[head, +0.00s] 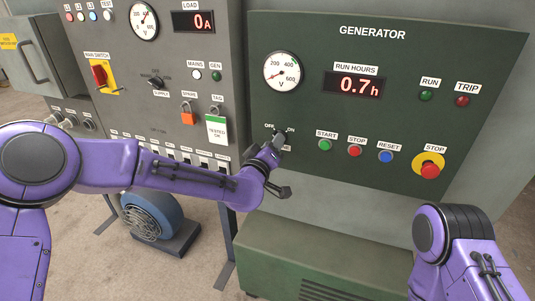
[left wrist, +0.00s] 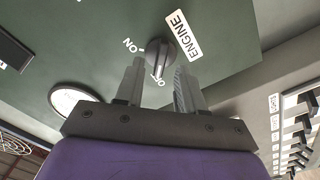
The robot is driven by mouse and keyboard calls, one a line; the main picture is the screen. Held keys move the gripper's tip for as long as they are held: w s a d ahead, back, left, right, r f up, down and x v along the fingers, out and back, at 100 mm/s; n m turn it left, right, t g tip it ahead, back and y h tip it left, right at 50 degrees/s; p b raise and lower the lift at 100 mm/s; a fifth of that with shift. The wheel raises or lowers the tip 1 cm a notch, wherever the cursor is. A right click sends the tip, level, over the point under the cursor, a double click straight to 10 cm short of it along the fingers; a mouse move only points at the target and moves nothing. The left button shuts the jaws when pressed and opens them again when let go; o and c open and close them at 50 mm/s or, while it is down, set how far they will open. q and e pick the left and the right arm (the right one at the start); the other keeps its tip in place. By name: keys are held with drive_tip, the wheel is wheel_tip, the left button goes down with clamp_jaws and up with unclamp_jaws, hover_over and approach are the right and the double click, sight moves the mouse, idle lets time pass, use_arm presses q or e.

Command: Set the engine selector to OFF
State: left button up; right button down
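The engine selector is a dark rotary knob on the green GENERATOR panel (head: 400,110). In the left wrist view the knob (left wrist: 157,54) sits beside a white ENGINE label (left wrist: 183,36), with ON to its left and a partly hidden OFF below. I cannot tell for sure which mark it points to. In the head view my left gripper (head: 279,164) is at the panel and hides most of the knob. In the left wrist view its fingers (left wrist: 160,70) are apart, one on each side of the knob, with no clear grip. My right gripper is out of view.
START (head: 324,145), red STOP (head: 355,151) and RESET (head: 386,157) buttons lie right of the selector. A yellow-ringed red STOP button (head: 430,170) is farther right. A grey panel (head: 150,60) with switches stands left. A green housing (head: 310,255) juts out below.

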use_arm(q)
drive_tip(key=b+v, duration=0.1)
drive_tip(key=v, duration=0.7)
drive_tip(key=shift+s, duration=0.3)
drive_tip(key=shift+a, duration=0.15)
drive_tip(key=s+a+f+n+g+y, duration=0.1)
drive_tip(key=s+a+f+g+y, duration=0.3)
drive_tip(key=f, duration=0.9)
drive_tip(key=s+a+f+n+g, duration=0.1)
drive_tip(key=s+a+f+g, duration=0.1)
drive_tip(key=s+a+f, duration=0.75)
drive_tip(key=s+a+f+g+y, duration=0.1)
drive_tip(key=s+a+f+g, duration=0.1)
drive_tip(key=s+f, duration=0.4)
drive_tip(key=s+a+f+g+y, duration=0.2)
drive_tip(key=s+a+f, duration=0.3)
drive_tip(key=s, duration=0.4)
drive_tip(key=s+a+f+m+g+y, duration=0.1)
drive_tip(key=s+a+f+g, duration=0.3)
drive_tip(key=s+f, duration=0.3)
drive_tip(key=shift+s+f, duration=0.35)
drive_tip(key=shift+s, duration=0.35)
drive_tip(key=shift+a, duration=0.1)
